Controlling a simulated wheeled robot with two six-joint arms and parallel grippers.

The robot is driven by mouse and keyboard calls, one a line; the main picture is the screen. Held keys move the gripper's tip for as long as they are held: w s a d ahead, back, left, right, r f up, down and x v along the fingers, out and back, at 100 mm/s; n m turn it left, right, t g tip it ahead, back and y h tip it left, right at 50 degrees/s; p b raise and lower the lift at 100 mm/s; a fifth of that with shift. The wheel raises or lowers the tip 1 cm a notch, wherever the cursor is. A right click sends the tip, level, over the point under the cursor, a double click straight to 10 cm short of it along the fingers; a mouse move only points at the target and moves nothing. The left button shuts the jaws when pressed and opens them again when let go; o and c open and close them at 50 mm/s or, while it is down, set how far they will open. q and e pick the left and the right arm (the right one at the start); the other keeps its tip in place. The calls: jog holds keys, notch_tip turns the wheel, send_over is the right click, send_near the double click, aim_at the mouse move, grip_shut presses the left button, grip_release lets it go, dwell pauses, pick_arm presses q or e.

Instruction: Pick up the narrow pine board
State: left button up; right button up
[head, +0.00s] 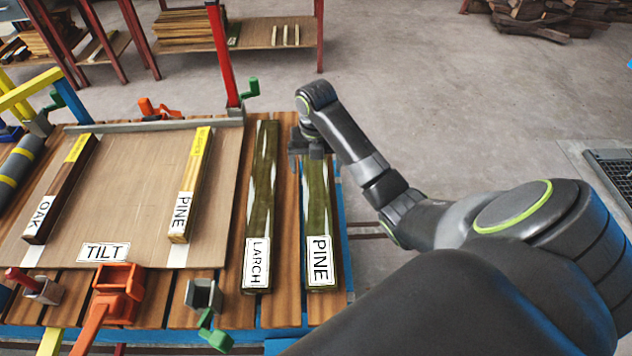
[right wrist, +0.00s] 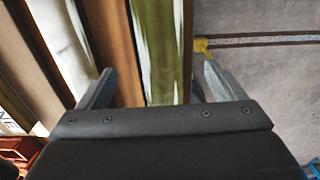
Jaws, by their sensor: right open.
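A long green-and-white board labelled PINE (head: 318,215) lies lengthwise on the slatted table, right of a similar board labelled LARCH (head: 260,205). A shorter brown board labelled PINE (head: 190,190), with a yellow end, lies on the tilt panel. My right gripper (head: 312,150) is open over the far part of the green pine board. In the right wrist view, this board (right wrist: 162,50) runs between the two fingers of the gripper (right wrist: 158,88), with a gap on each side. I cannot tell how far down the fingers reach. My left gripper is not in view.
The tilt panel (head: 130,190) also bears an OAK board (head: 62,185). A red post (head: 223,55) and a green clamp (head: 250,88) stand at its far right corner. An orange clamp (head: 117,285) is at the near edge. Open floor lies right of the table.

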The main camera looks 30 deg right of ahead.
aim_at(316, 186)
notch_tip(316, 186, down, 4)
jog(key=shift+r+b, duration=0.1)
jog(key=shift+b, duration=1.1)
jog(key=f, duration=0.5)
jog(key=shift+w+d+f, duration=0.1)
jog(key=shift+w+d, duration=0.15)
jog(key=c, duration=1.4)
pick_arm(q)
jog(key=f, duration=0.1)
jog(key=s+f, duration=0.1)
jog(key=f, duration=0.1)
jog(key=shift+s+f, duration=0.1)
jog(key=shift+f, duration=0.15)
pick_arm(e)
jog(key=shift+c, duration=0.2)
